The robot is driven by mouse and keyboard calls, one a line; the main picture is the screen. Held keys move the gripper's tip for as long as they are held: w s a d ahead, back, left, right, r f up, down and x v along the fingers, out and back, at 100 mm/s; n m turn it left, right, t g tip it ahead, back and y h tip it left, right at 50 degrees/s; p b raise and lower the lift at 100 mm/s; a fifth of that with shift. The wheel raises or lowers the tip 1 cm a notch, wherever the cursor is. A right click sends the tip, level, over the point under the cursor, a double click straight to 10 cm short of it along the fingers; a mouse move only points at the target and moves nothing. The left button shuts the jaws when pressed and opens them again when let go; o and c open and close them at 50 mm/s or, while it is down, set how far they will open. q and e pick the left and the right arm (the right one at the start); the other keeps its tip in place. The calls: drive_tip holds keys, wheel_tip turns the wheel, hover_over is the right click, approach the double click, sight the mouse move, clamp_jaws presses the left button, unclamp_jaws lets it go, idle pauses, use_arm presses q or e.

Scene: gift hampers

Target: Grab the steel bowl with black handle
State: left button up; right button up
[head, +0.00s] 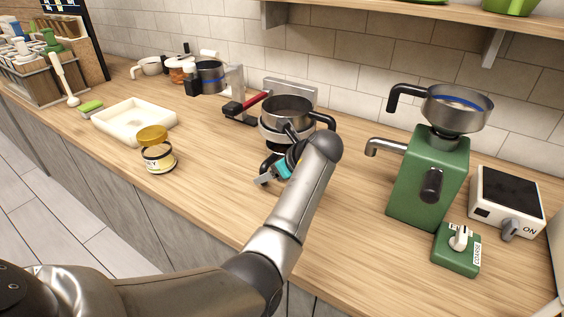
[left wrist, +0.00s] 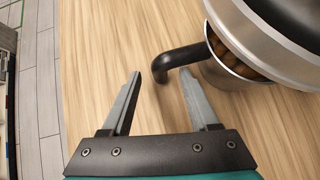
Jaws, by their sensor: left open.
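A steel bowl with a black handle (head: 287,107) stands at the middle of the counter, beyond my left gripper. In the left wrist view part of the steel bowl (left wrist: 262,42) shows at the upper right, and a bent black handle (left wrist: 182,58) points left from that stack. My left gripper (left wrist: 161,76) is open and empty. The bent end of the handle lies at or just beyond the gap between its fingertips; contact cannot be told. In the head view my arm partly hides the gripper and the stack's lower part. My right gripper is not in view.
A green grinder (head: 428,185) at the right carries a similar steel bowl with a black handle (head: 457,108). The counter between stack and grinder is clear.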

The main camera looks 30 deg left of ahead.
use_arm(q)
drive_tip(key=b+x, duration=0.1)
drive_tip(key=x, duration=0.2)
drive_tip(key=shift+a+f, duration=0.25)
clamp_jaws()
drive_tip(key=shift+r, duration=0.1)
idle(1.1)
